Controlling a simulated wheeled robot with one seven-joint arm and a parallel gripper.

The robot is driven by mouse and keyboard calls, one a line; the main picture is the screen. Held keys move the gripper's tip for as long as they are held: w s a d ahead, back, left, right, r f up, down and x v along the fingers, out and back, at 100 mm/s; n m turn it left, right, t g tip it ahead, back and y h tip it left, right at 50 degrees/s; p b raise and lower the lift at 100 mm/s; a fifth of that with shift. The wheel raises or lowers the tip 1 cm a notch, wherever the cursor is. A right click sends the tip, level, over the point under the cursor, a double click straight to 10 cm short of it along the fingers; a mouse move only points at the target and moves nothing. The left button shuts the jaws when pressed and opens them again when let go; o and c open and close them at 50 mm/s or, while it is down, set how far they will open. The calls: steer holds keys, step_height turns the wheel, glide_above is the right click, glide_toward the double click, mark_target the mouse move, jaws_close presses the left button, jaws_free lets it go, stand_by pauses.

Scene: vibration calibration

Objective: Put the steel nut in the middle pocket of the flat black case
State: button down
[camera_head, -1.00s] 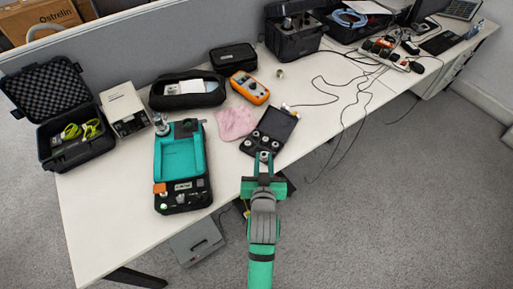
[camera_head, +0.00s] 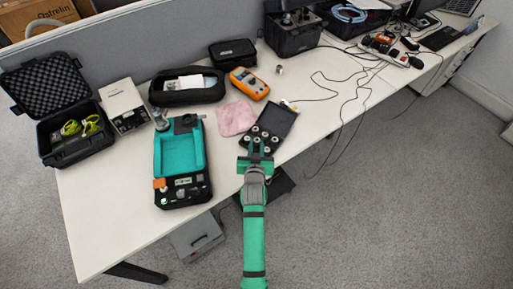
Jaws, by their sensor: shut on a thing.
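The flat black case (camera_head: 283,111) lies open near the front edge of the table, with its lid at the back right. Several small silver round pieces sit in its front part. The middle pocket cannot be told clearly at this size.
A pink cloth (camera_head: 235,118) lies left of the case, and a teal and black tray unit (camera_head: 181,165) stands further left. An orange meter (camera_head: 249,83) and a small metal cylinder (camera_head: 279,69) are behind. A thin cable runs on the table to the right.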

steer(key=shift+f, duration=1)
steer(key=shift+f, duration=0.15)
steer(key=c, duration=1.8)
jaws_free()
steer(key=s+f+v, duration=0.1)
steer(key=f+v, duration=0.2)
steer(key=v, duration=1.2)
steer(key=s+f+v, duration=0.1)
steer(key=f+v, duration=0.3)
steer(key=v, duration=1.1)
steer(key=d+r+v, duration=0.1)
steer(key=v, duration=0.8)
steer(key=w+d+r+v, duration=0.1)
steer(key=r+v, duration=0.1)
steer(key=v, duration=0.7)
steer(key=shift+t, duration=0.4)
